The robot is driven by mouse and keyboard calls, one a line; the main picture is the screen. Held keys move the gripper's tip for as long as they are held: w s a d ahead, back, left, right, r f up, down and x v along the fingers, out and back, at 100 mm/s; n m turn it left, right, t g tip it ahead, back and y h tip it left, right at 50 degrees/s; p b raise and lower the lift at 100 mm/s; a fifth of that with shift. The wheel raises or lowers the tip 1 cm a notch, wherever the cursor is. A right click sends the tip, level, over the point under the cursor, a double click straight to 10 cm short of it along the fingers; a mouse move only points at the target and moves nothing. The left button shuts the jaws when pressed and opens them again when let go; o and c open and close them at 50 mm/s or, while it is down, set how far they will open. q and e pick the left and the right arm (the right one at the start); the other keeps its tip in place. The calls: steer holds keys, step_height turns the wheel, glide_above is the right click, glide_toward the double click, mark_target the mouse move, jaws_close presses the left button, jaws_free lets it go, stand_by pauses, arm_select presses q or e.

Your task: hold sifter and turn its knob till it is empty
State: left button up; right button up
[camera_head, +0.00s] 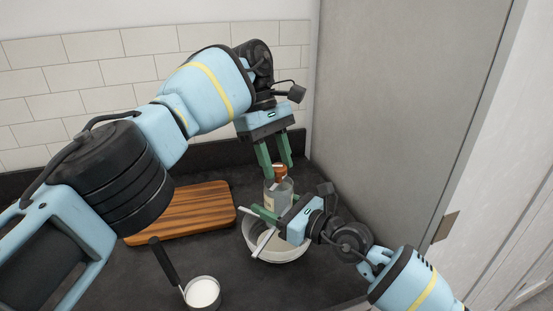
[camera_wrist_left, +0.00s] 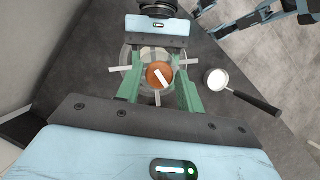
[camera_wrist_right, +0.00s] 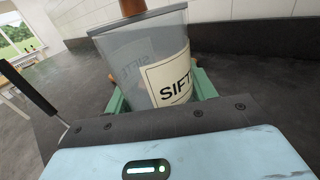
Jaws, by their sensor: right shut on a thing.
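The sifter is a clear cylinder (camera_head: 270,196) with a cream label reading "SIFT" (camera_wrist_right: 172,82). It is upright over a pale bowl (camera_head: 284,254). Its round orange-brown knob (camera_head: 280,171) is on top; in the left wrist view the knob (camera_wrist_left: 154,70) bears a white stripe. My right gripper (camera_wrist_right: 155,90) is shut on the sifter's body, from the side. My left gripper (camera_head: 274,158) points down from above, its open fingers on either side of the knob; a small gap seems to show in the left wrist view. The sifter's contents cannot be made out.
White bars (camera_head: 264,241) lie across the bowl's top. A black-handled cup of white stuff (camera_head: 203,292) stands at the front left. A striped wooden board (camera_head: 188,212) lies on the dark counter behind it. A grey cabinet side (camera_head: 400,90) rises close on the right.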

arm_select(q)
steer(key=shift+o, duration=1.3)
steer(key=shift+n, duration=0.5)
